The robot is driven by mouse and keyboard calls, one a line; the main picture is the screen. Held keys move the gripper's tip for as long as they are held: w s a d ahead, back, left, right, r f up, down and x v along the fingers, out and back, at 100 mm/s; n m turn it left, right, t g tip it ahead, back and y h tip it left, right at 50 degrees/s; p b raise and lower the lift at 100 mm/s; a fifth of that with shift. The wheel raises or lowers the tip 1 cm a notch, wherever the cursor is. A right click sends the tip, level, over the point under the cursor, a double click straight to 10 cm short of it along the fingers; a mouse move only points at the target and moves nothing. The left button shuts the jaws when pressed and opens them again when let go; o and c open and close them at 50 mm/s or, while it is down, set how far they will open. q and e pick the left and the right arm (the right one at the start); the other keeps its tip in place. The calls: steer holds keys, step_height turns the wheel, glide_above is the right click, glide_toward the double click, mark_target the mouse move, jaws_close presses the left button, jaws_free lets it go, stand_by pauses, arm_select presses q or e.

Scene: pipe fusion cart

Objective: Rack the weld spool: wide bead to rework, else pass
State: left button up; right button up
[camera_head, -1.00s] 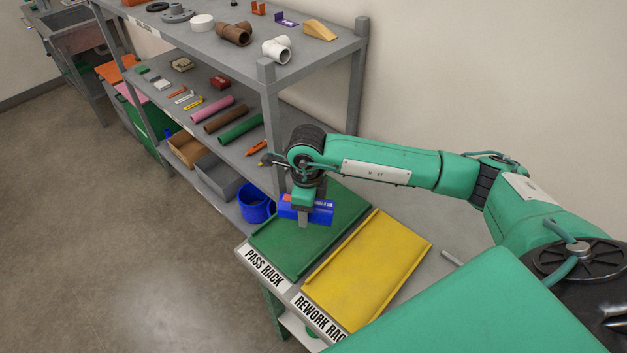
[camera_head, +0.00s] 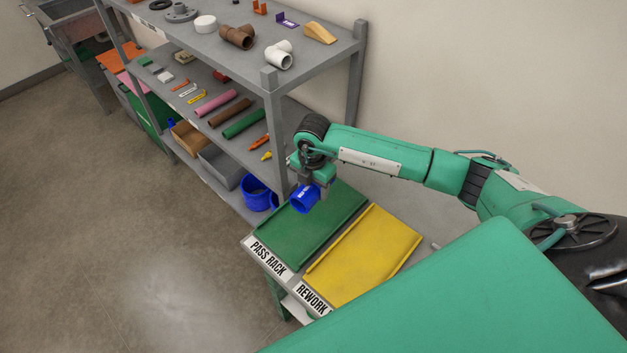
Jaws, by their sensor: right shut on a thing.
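My right gripper (camera_head: 314,190) is shut on the blue weld spool (camera_head: 303,201), a short pipe piece whose open round end faces the front left. The spool seems apart from the rack, but the exact gap is hard to tell. The weld bead cannot be made out. The yellow rework rack (camera_head: 363,254) lies to the right of the pass rack and is empty. Labels on the table's front edge read PASS RACK and REWORK. My left gripper is not in view.
A grey shelf unit (camera_head: 318,60) stands behind and left of the racks, with pipe fittings, coloured tubes and markers. A blue bucket (camera_head: 256,194) and a grey bin (camera_head: 221,166) sit on its lowest level. The floor at left is clear.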

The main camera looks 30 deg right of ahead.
steer(key=shift+w+d+m, duration=0.1)
steer(key=shift+d+m, duration=0.05)
steer(key=shift+m, duration=0.65)
steer(key=shift+f, duration=0.1)
steer(key=shift+f+b, duration=0.7)
steer(key=shift+f, duration=0.05)
step_height(320, 180, down, 8)
steer(key=b, duration=0.5)
steer(key=shift+r+b, duration=0.1)
steer(key=shift+b, duration=0.3)
steer(key=shift+f, duration=0.3)
steer(key=o, duration=1.1)
steer(key=shift+o, duration=0.2)
steer(key=shift+r, duration=0.15)
